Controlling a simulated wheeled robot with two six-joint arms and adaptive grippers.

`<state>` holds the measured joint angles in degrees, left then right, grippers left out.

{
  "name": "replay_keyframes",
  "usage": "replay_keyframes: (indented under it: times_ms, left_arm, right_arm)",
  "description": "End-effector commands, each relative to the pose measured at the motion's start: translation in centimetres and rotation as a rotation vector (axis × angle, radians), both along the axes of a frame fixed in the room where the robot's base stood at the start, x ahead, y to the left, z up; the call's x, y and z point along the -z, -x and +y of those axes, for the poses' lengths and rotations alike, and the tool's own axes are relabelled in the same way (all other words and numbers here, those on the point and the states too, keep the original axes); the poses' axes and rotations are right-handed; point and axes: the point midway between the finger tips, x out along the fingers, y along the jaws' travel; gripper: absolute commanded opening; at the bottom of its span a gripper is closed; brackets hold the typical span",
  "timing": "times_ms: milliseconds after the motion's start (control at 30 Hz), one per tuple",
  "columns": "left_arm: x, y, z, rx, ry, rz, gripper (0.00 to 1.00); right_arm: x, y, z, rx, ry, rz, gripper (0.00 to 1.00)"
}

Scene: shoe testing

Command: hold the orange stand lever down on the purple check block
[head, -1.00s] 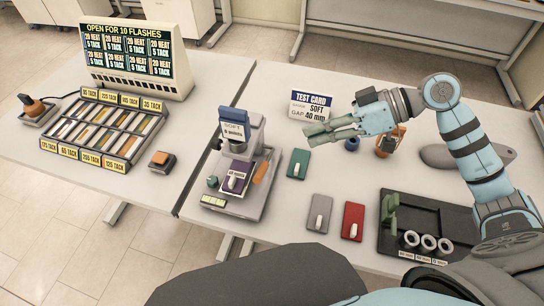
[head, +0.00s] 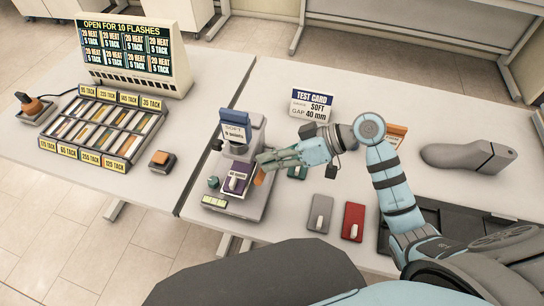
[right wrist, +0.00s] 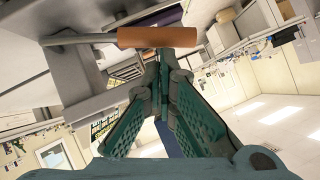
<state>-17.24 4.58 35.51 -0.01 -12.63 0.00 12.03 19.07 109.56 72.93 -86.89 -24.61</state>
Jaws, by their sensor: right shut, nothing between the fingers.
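The grey stand (head: 252,206) stands on the table near the middle. The purple check block (head: 240,168) sits on its base, with a white label and a pale tab on it. The orange stand lever (head: 259,178) is at the stand's right side, partly covered by my right gripper (head: 261,161). My right gripper is shut and empty, its fingertips close to the lever. In the right wrist view the orange lever (right wrist: 157,37) lies across, just beyond the shut fingertips (right wrist: 163,60); I cannot tell whether they touch. My left gripper is not in view.
A test card (head: 312,105) stands behind my right arm. Grey (head: 320,212) and red (head: 353,221) blocks lie at the front right. A grey shoe form (head: 468,155) lies far right. An orange-topped button (head: 160,161) and a sample tray (head: 101,127) are to the left.

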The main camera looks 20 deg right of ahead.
Motion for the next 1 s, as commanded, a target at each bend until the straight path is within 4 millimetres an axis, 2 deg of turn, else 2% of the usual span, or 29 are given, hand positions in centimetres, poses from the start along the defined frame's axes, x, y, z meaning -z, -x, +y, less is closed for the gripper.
replay_keyframes:
  times_ms: [133,233,433,500,1000]
  left_arm:
    - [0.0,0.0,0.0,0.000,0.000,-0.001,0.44]
    - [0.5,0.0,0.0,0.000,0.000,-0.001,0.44]
    - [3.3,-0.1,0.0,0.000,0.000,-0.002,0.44]
    - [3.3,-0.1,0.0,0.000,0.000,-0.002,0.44]
    - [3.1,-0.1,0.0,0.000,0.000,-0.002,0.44]
  right_arm:
    - [0.0,0.0,0.0,0.000,0.001,-0.002,0.00]
    - [0.8,0.5,0.3,-0.002,0.029,-0.047,0.00]
    - [4.6,2.2,1.4,0.000,0.176,-0.281,0.00]
    - [5.2,2.4,1.5,0.001,0.191,-0.299,0.00]
    - [5.4,2.6,1.5,0.000,0.191,-0.296,0.00]
